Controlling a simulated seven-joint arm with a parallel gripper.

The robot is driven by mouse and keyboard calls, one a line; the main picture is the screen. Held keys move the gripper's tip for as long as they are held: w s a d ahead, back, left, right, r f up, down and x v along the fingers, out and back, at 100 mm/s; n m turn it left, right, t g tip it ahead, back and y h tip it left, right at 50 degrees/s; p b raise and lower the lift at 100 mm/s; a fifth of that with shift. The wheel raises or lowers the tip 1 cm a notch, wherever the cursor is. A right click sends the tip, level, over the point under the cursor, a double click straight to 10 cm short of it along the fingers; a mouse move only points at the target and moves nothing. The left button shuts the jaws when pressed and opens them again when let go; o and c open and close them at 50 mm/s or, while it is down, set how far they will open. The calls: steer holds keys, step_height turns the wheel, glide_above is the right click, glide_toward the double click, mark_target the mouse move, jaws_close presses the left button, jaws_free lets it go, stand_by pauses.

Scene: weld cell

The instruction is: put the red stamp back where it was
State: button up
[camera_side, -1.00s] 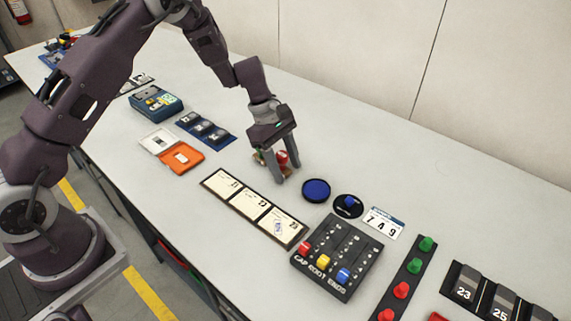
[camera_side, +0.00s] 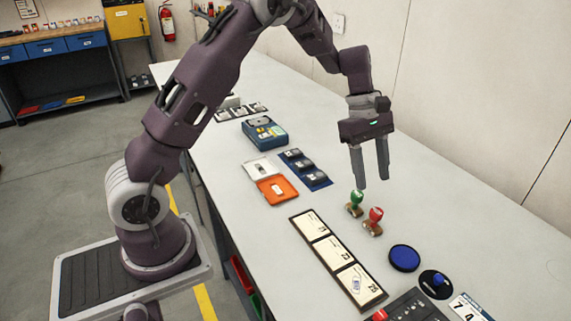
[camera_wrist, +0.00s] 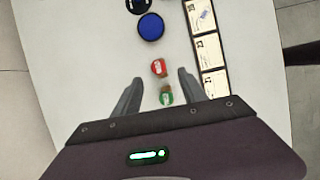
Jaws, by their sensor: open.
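The red stamp (camera_side: 374,218) stands upright on the table, with a red knob on a brown base. A green stamp (camera_side: 355,202) stands close beside it, to its left. In the wrist view the red stamp (camera_wrist: 158,68) and the green stamp (camera_wrist: 166,98) lie in line between the fingers, the red one farther out. My gripper (camera_side: 372,186) is open and empty, raised above the two stamps. In the wrist view its fingertips (camera_wrist: 160,78) are spread wide and touch neither stamp.
A blue ink pad (camera_side: 404,258) and a round black piece with a blue knob (camera_side: 437,283) lie to the right. A strip of three cards (camera_side: 337,259) lies in front, the nearest bearing a mark. An orange tray (camera_side: 277,190) is at the left. The table behind the stamps is clear.

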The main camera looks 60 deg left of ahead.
steer(key=s+d+r+m+t+y, duration=0.1)
steer(key=s+d+r+m+t, duration=0.15)
steer(key=s+r+m, duration=0.75)
steer(key=s+r+m+t+y, duration=0.1)
steer(key=s+r+m, duration=0.1)
steer(key=s, duration=0.8)
steer(key=s+a+r+m+t+y, duration=0.1)
steer(key=s+m, duration=0.4)
steer(key=s, duration=0.5)
steer(key=shift+a+r+m+t+y, duration=0.3)
steer(key=shift+r+t+y, duration=0.2)
steer(key=shift+y, duration=0.2)
